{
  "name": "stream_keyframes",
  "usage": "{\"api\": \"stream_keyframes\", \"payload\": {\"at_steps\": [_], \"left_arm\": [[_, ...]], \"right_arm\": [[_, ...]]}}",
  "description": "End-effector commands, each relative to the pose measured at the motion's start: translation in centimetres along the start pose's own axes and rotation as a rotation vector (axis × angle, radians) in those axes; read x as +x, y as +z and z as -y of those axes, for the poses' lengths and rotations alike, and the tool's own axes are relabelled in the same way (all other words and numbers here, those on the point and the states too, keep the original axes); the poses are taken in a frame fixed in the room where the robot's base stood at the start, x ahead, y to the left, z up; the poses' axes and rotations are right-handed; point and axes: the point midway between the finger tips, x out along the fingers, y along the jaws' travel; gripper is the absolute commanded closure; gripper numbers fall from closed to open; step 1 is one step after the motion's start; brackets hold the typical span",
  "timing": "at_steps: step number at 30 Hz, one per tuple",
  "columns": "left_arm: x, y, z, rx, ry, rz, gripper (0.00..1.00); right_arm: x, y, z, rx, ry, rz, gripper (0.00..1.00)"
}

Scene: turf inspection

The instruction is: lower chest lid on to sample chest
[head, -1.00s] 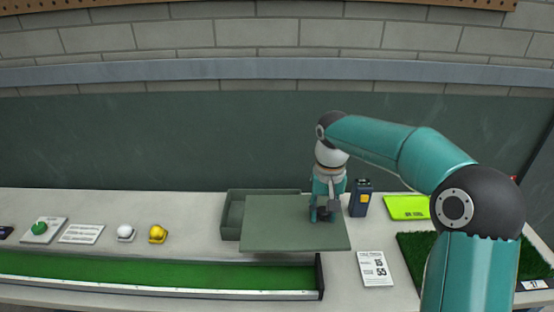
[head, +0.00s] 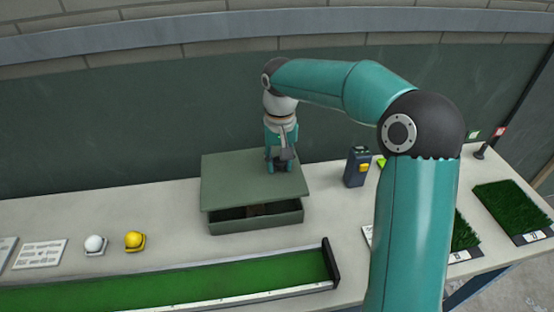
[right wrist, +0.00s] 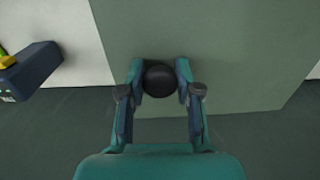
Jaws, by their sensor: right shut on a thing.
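The chest lid (head: 235,182) is a flat grey-green panel in the head view. It is over the back of the sample chest (head: 258,224), a grey-green box on the bench, and a dark gap shows along the front between lid and box. Something brownish shows dimly inside. My right gripper (head: 280,168) is shut on the lid's round dark knob (right wrist: 159,79), which shows between its fingers in the right wrist view. The chest's back is hidden under the lid. My left gripper is not in view.
A dark blue device with a yellow part (head: 357,167) stands right of the chest. A green turf trough (head: 180,283) runs in front. A white ball (head: 94,244) and a yellow ball (head: 134,240) sit to the left. Turf samples (head: 512,205) lie at the right.

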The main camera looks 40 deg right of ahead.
Motion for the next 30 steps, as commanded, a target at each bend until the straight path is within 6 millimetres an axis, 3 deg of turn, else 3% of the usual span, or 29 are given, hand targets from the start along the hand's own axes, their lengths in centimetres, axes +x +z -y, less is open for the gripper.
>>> {"api": "stream_keyframes", "payload": {"at_steps": [6, 13, 30], "left_arm": [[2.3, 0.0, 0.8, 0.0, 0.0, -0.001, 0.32], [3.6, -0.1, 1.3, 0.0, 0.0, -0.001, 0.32], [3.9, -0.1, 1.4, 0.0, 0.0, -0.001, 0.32]], "right_arm": [[2.7, 0.0, -0.1, 0.003, -0.001, -0.001, 1.0], [4.5, 0.0, -0.2, 0.004, 0.0, 0.0, 1.0], [5.1, 0.0, -0.2, 0.004, -0.001, -0.001, 1.0]]}}
